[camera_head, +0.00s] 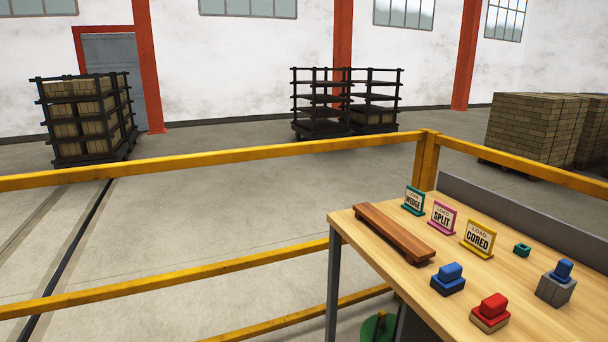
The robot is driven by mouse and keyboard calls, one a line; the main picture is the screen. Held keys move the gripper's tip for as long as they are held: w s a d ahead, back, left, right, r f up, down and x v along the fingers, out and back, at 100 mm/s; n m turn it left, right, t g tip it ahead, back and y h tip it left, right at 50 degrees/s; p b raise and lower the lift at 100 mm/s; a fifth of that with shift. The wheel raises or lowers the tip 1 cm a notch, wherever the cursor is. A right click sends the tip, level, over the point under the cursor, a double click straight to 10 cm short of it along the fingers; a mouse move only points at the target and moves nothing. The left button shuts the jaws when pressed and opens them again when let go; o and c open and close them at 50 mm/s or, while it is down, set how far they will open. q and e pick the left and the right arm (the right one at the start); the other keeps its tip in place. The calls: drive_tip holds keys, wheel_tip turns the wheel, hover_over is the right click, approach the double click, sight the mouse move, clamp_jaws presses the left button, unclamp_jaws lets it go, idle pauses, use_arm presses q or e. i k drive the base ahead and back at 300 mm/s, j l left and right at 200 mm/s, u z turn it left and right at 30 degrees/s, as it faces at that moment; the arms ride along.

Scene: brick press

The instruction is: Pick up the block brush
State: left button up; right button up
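Several small handled items stand on the wooden table (385,262) at the lower right. One is a blue block with a raised handle on a dark base (448,280). One is a red block with a raised handle on a tan base (490,312). One is a grey cube with a blue handled piece on top (556,284). I cannot tell for sure which of these is the block brush. All are apart from each other. Neither of my grippers is in view.
A brown wooden plank (394,232) lies on the table's left side. Signs reading WEDGE (413,200), SPLIT (442,217) and CORED (478,239) stand behind, near a small teal piece (522,249). A yellow railing (220,160) runs behind the table.

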sight(491, 314)
drive_tip(key=z, duration=1.2)
